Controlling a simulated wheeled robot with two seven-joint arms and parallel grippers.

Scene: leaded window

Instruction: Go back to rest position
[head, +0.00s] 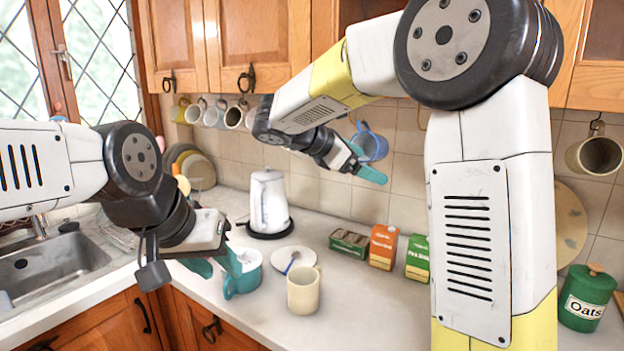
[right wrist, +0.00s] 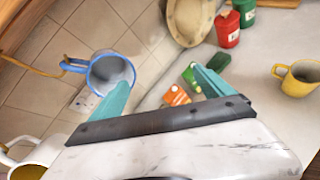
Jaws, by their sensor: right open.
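My right gripper (head: 370,165) is raised above the counter near the tiled wall, its teal fingers apart. In the right wrist view, the gripper (right wrist: 163,90) has nothing between its fingers. A blue mug (head: 371,146) hangs by the wall behind it; it also shows in the right wrist view (right wrist: 120,70) beside the left finger. My left gripper (head: 214,265) is low at the counter's front left, its teal fingers apart.
A cream mug (head: 303,292), white plate (head: 293,258) and white kettle (head: 268,204) stand on the counter (head: 365,310). Several small boxes (head: 382,247) are by the wall. Mugs (head: 235,117) hang under the cabinets (head: 258,45). A green oats canister (head: 585,300) is at right. The sink (head: 50,265) is at left.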

